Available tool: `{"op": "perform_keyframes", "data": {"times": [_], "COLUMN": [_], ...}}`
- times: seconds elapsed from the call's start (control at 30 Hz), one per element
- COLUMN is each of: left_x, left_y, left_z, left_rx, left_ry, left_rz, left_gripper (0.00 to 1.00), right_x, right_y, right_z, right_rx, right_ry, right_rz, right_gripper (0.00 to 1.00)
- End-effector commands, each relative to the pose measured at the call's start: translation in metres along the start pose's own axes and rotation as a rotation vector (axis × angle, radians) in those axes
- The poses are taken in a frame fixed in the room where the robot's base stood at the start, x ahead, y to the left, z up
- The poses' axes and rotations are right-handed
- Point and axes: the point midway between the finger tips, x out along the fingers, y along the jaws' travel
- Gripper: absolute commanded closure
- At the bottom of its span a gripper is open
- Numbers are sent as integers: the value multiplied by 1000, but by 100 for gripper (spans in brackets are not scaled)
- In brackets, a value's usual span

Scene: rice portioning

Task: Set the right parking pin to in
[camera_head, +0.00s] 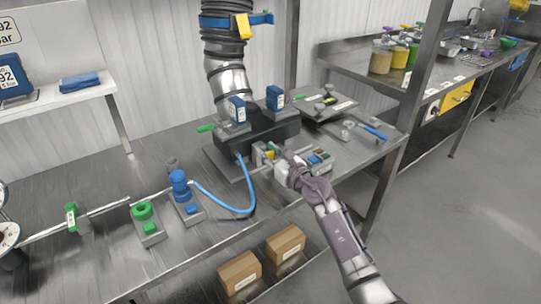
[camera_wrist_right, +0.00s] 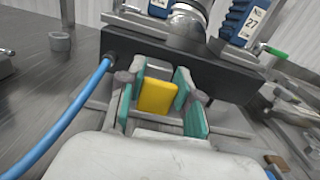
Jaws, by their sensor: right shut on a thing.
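My right gripper (camera_head: 274,158) comes in from the lower right and is at the front of a black block-shaped unit (camera_head: 256,136) on the steel table. In the right wrist view its teal-padded fingers (camera_wrist_right: 157,97) are shut on a yellow block (camera_wrist_right: 158,97). The block is in front of the black unit's face (camera_wrist_right: 135,52). I cannot tell whether this yellow block is the right parking pin or how far in it sits. Green handles (camera_head: 206,128) show at the unit's left and behind its right end (camera_head: 298,97). My left gripper is not in view.
A blue hose (camera_head: 252,198) curves from the unit to a blue fitting (camera_head: 181,187) on the left. Small coloured buttons (camera_head: 319,158) sit right of my gripper. Two cardboard boxes (camera_head: 240,277) are on the lower shelf. A steel post (camera_head: 409,100) stands at the right.

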Motion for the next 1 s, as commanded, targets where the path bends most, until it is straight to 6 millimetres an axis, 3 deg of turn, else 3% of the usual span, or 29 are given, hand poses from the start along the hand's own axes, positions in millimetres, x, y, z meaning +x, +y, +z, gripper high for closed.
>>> {"op": "perform_keyframes", "data": {"times": [0.1, 0.13, 0.27, 0.67, 0.87, 1.0], "left_x": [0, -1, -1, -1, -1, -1], "left_y": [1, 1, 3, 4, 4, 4], "left_z": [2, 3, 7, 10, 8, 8], "left_rx": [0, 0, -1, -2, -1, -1], "left_ry": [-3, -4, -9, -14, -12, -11], "left_rz": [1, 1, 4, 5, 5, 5], "left_gripper": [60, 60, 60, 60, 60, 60], "right_x": [0, 0, 0, -6, -34, -64], "right_y": [1, 1, 1, 0, 0, 1], "right_z": [2, 2, 2, 0, -1, -1], "right_rx": [-2, -2, -1, -1, -5, -3], "right_ry": [-2, -2, -2, -1, 1, 1], "right_rz": [1, 1, 2, 1, 1, 2], "right_gripper": [100, 61, 40, 40, 40, 40]}}
